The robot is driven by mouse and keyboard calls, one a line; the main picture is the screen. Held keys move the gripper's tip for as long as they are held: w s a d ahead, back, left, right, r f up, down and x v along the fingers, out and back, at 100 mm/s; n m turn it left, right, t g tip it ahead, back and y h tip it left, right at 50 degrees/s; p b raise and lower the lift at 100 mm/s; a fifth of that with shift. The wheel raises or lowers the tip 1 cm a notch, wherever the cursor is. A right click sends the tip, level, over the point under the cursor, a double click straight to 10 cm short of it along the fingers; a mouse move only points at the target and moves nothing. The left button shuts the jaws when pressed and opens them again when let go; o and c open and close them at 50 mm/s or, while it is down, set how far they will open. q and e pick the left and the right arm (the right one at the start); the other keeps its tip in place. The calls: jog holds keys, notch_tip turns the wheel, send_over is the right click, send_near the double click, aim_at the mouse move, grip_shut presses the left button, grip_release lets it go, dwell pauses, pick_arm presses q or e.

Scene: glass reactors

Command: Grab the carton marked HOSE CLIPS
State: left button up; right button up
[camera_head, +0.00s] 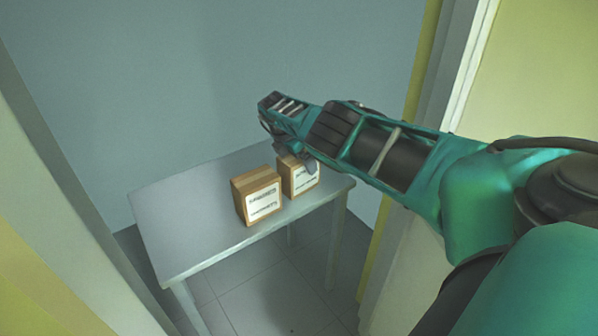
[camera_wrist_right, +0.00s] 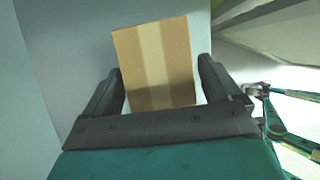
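Two brown cartons with white labels stand side by side on a grey table (camera_head: 170,228). The label print on the left carton (camera_head: 257,196) and on the right carton (camera_head: 300,177) is too small to read surely, so I cannot tell which is HOSE CLIPS. My right gripper (camera_head: 293,156) is over the right carton and hides part of its top. In the right wrist view, a taped carton top (camera_wrist_right: 155,62) lies between the two fingers of my right gripper (camera_wrist_right: 160,85), with a narrow gap at the right finger. The gripper looks open. My left gripper is out of view.
The table stands in a narrow recess against a blue-grey wall (camera_head: 215,65). A pale door frame with a yellow edge (camera_head: 412,95) rises on the right, close to my right arm. The left part of the tabletop is clear.

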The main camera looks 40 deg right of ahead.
jog(key=c, duration=1.4)
jog(key=shift+r, duration=0.1)
